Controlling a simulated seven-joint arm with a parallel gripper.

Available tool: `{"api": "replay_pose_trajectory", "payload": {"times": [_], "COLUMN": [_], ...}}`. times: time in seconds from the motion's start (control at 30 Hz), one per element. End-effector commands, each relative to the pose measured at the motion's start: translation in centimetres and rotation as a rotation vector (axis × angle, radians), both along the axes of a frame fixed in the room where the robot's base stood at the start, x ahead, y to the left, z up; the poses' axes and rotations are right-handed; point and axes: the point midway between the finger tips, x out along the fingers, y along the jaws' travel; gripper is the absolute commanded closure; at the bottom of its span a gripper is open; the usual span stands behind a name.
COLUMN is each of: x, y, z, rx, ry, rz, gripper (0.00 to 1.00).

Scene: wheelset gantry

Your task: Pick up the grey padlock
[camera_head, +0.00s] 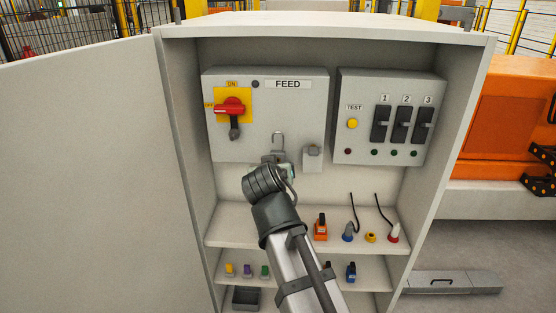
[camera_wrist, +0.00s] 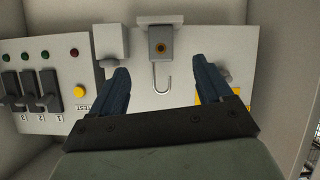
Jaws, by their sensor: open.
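The grey padlock (camera_head: 272,158) is at the lower edge of the FEED panel (camera_head: 228,130), its shackle sticking up, and is partly hidden by my arm in the head view. In the wrist view, which is turned upside down, the padlock (camera_wrist: 160,38) shows a grey body with a brass-coloured round centre and a hook-shaped, open shackle. My gripper (camera_wrist: 158,68) is open, with its two dark fingers apart on either side of the shackle and nothing held. In the head view my gripper (camera_head: 286,171) is just below the padlock, its fingers mostly hidden.
A small grey box (camera_head: 312,158) is right of the padlock. A red rotary handle (camera_head: 230,107) is on the FEED panel, and a switch panel (camera_head: 390,115) is to its right. Shelves below hold an orange-and-black item (camera_head: 321,227) and several small coloured items. The cabinet door (camera_head: 85,180) is open at left.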

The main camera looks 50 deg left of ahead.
Motion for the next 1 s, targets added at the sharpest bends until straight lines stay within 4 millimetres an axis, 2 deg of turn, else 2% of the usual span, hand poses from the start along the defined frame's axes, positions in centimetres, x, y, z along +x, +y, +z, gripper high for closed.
{"api": "replay_pose_trajectory", "payload": {"times": [0.13, 0.37, 0.8, 1.0], "x": [0.1, 0.5, 4.8, 5.8], "y": [0.4, 1.0, 5.3, 6.2], "z": [1.0, 0.8, -1.8, -2.4], "rx": [0.102, 0.144, 0.140, 0.142], "ry": [0.023, 0.059, 0.059, 0.058], "rz": [-0.025, -0.045, -0.046, -0.045], "gripper": [0.21, 0.21, 0.21, 0.21]}}
